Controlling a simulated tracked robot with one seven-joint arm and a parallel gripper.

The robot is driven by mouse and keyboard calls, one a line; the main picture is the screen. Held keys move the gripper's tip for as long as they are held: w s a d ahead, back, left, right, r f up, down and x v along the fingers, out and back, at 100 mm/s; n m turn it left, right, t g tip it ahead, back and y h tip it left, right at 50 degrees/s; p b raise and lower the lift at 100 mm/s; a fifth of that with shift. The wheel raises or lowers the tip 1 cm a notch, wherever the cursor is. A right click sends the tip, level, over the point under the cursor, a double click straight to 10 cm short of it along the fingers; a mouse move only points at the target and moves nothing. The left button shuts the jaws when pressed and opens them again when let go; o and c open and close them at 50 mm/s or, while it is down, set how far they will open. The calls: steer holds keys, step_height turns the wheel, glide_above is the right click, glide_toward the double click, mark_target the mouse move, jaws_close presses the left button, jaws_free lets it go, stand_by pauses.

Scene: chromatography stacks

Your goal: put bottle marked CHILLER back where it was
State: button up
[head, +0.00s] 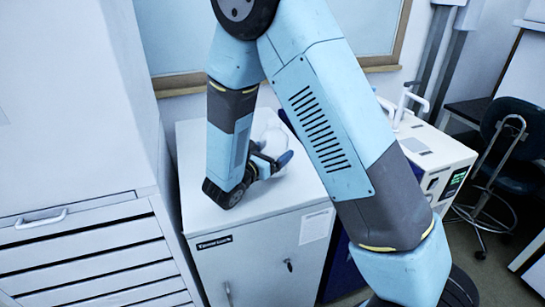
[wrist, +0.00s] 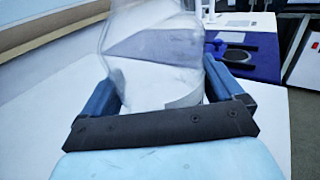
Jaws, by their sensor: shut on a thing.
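A clear, translucent bottle (wrist: 155,50) with a pale label is between the two blue fingers of my gripper (wrist: 161,88) in the wrist view. My gripper is shut on it. No writing on the bottle can be read, so I cannot tell whether it is marked CHILLER. In the head view, my gripper (head: 273,160) is low over the top of a white cabinet (head: 203,222), and the bottle (head: 274,137) shows partly behind it. I cannot tell whether the bottle touches the cabinet top.
A white drawer unit (head: 85,250) stands close on the left. A wood-framed panel (head: 175,82) is behind the cabinet. A white machine with a small screen (head: 430,160) and a dark chair (head: 512,130) are to the right. The cabinet's front top area is bare.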

steer(key=shift+f, duration=0.85)
steer(key=o, duration=1.4)
steer(key=shift+f, duration=0.1)
steer(key=shift+c, duration=0.2)
steer(key=v, duration=1.2)
